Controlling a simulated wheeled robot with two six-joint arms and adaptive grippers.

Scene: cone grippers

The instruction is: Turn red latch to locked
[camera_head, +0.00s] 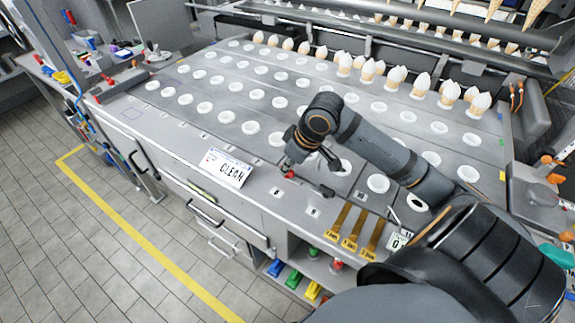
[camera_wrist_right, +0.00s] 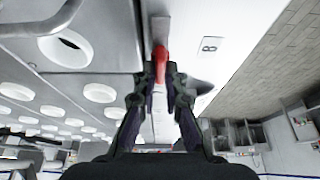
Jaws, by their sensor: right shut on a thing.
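The red latch (camera_head: 289,174) is a small red piece near the front edge of the grey counter (camera_head: 140,125). In the right wrist view the red latch (camera_wrist_right: 160,62) stands between the fingertips. My right gripper (camera_head: 292,162) reaches down onto it from the arm at the right. In the wrist view my right gripper (camera_wrist_right: 161,80) is shut on the red latch, with a dark finger on each side. The latch's base is partly hidden by the fingers. My left gripper is not in view.
A white sign reading "CLEAN" (camera_head: 226,168) lies left of the latch. Three brown tags (camera_head: 352,228) lie to the right. Rows of white-rimmed holes (camera_head: 250,127) cover the counter, and cones (camera_head: 398,76) stand at the back. The tiled floor (camera_head: 75,250) is clear.

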